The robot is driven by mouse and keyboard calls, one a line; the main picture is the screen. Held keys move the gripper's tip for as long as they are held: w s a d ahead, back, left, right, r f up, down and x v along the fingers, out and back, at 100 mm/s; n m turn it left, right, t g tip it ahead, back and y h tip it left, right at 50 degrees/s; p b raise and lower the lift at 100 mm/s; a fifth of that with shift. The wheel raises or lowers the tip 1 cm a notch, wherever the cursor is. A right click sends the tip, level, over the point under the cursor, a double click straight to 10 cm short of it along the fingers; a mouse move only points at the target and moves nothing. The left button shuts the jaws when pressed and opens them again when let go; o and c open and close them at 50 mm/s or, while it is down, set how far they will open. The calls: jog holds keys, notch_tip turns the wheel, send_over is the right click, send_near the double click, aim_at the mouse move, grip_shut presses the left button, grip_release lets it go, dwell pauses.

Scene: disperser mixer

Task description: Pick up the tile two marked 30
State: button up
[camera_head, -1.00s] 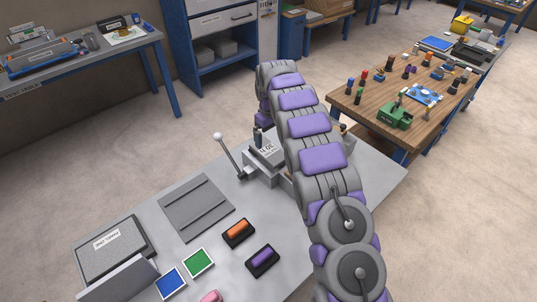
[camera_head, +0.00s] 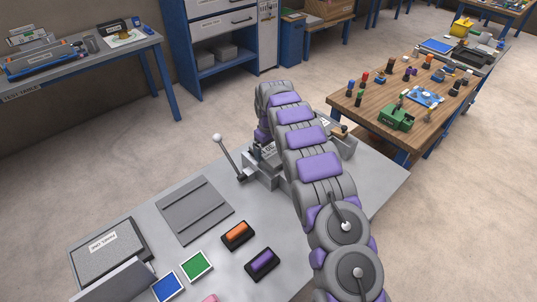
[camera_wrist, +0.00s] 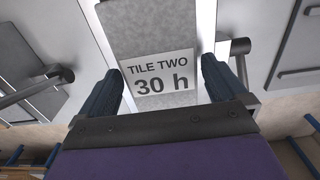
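The tile two (camera_wrist: 158,35) is a grey slab with a white label reading "TILE TWO 30 h" in the wrist view. It lies on a pale metal surface (camera_wrist: 90,20). My gripper (camera_wrist: 162,66) is open, with one dark ribbed finger by each side of the tile's labelled end. I cannot tell whether either finger touches it. In the head view my arm hides most of the gripper and the tile, beside the grey lever device (camera_head: 262,170) on the table.
The grey table (camera_head: 290,225) holds a flat grey plate (camera_head: 195,210), an orange block (camera_head: 237,234), a purple block (camera_head: 262,262), green (camera_head: 196,266) and blue (camera_head: 167,286) squares and a labelled grey case (camera_head: 105,250). A lever with a pale knob (camera_head: 217,138) stands up left of my arm.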

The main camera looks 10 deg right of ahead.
jog(key=c, duration=1.2)
